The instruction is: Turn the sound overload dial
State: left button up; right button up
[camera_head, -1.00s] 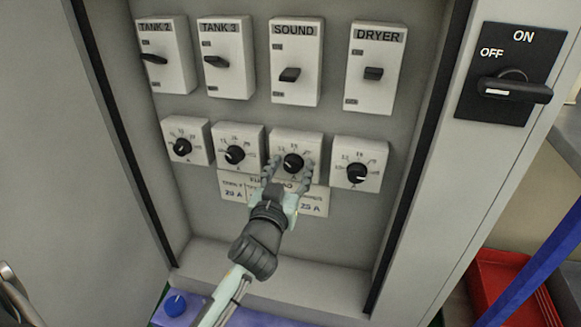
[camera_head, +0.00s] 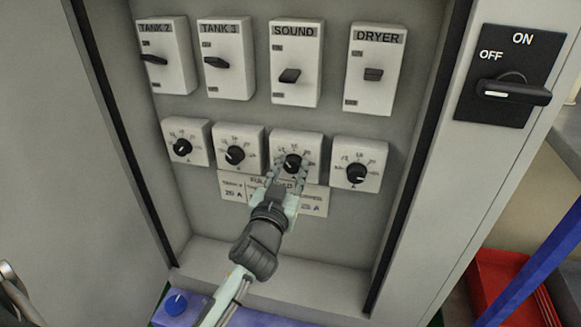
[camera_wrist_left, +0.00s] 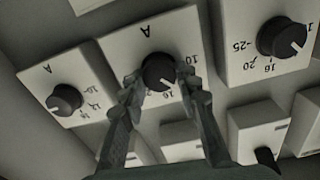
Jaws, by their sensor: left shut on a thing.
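The sound overload dial (camera_head: 292,162) is a round black knob on a white box, straight below the SOUND switch (camera_head: 295,62). It also shows in the left wrist view (camera_wrist_left: 158,69), between my fingertips. My left gripper (camera_head: 291,168) reaches up from below and is shut on this dial, one finger at each side. In the left wrist view the gripper (camera_wrist_left: 160,88) partly covers the dial's lower edge and scale. My right gripper is not in view.
Similar dials stand close on both sides, one at left (camera_head: 235,155) and one under DRYER (camera_head: 356,173). A label plate (camera_head: 312,202) lies just below. The cabinet's side walls border the panel. A big ON/OFF switch (camera_head: 513,88) sticks out at right.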

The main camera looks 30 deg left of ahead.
pick_arm(q)
jog(key=m+p, duration=0.1)
jog(key=m, duration=0.2)
jog(key=shift+r, duration=0.1)
jog(key=shift+d+m+p, duration=0.1)
jog(key=shift+m+p, duration=0.8)
jog(key=shift+m, duration=1.5)
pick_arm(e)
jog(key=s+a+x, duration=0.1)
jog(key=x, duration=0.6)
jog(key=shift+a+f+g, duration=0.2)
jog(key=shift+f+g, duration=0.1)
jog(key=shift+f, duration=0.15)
pick_arm(q)
jog(key=o, duration=1.2)
jog(key=shift+c, duration=0.2)
